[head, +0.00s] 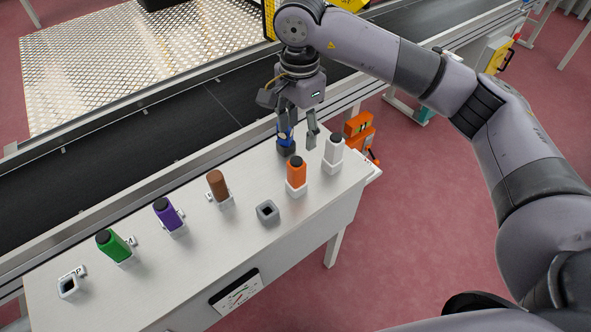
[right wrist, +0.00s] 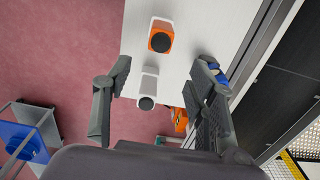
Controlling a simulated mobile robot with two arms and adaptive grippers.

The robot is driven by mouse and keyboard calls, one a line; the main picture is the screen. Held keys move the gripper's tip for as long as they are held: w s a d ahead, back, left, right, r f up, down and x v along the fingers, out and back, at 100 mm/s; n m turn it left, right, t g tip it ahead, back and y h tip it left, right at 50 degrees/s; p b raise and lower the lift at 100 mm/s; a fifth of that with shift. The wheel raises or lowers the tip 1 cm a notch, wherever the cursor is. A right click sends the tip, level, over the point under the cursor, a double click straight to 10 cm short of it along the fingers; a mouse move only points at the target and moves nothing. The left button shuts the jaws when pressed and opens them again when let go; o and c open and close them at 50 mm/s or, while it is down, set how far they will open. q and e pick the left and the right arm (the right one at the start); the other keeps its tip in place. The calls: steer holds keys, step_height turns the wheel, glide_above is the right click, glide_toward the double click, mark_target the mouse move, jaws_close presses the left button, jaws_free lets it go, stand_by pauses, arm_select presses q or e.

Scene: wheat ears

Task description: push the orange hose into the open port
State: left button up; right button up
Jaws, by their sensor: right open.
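The orange hose (head: 297,172) is a short orange cylinder with a black top, standing in a white holder at the right part of the table. It also shows in the right wrist view (right wrist: 160,38), beyond my fingertips. An empty dark grey square port (head: 267,212) lies to its left and nearer. Another empty port (head: 68,287), pale with a dark opening, is at the far left end. My right gripper (head: 297,141) is open and holds nothing. Its fingers are behind the orange hose, close to the blue hose (head: 285,136). My left gripper is not in view.
A white hose (head: 334,150) stands right of the orange one. Brown (head: 218,187), purple (head: 167,214) and green (head: 112,245) hoses stand in holders to the left. A dark conveyor (head: 130,140) runs behind the table (head: 190,262). The table's front strip is mostly clear.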

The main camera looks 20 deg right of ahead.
mark_target(298, 162)
step_height(298, 162, down, 9)
steer(key=shift+a+r+p, duration=0.1)
steer(key=shift+p, duration=0.65)
steer(key=shift+s+f+p, duration=0.15)
steer(key=shift+f+p, duration=0.2)
steer(key=shift+f, duration=0.25)
steer(key=f, duration=0.2)
steer(key=f+p, duration=0.1)
steer(key=shift+a+f, duration=0.25)
steer(key=shift+f, duration=0.4)
steer(key=shift+c, duration=0.2)
jaws_close()
